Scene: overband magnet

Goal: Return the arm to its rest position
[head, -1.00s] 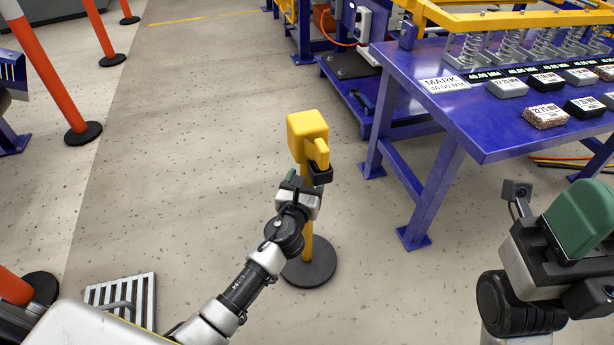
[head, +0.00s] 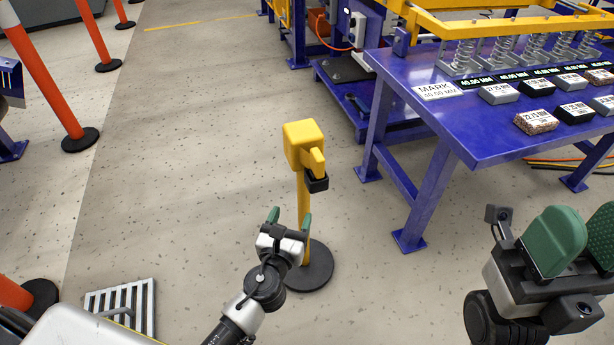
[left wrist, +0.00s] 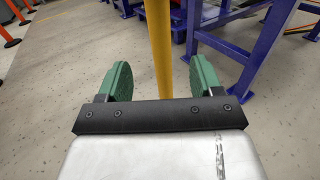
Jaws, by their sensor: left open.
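My left gripper (head: 290,218) is open and empty in the head view, low in front of the yellow post (head: 304,200). It is below and apart from the yellow box (head: 301,143) on top of the post, whose handle has a black piece (head: 316,181) at its end. In the left wrist view the gripper (left wrist: 161,62) shows two green fingers spread apart, with the post (left wrist: 160,45) beyond them and nothing held. My right gripper (head: 582,240) is at the lower right, its green pads apart and partly cut off by the frame edge.
A blue table (head: 470,140) with several labelled blocks and springs stands at the right. The post's round black base (head: 308,268) is on the floor. Orange posts (head: 50,75) line the left, and a floor grate (head: 122,303) lies at the lower left. The floor between is clear.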

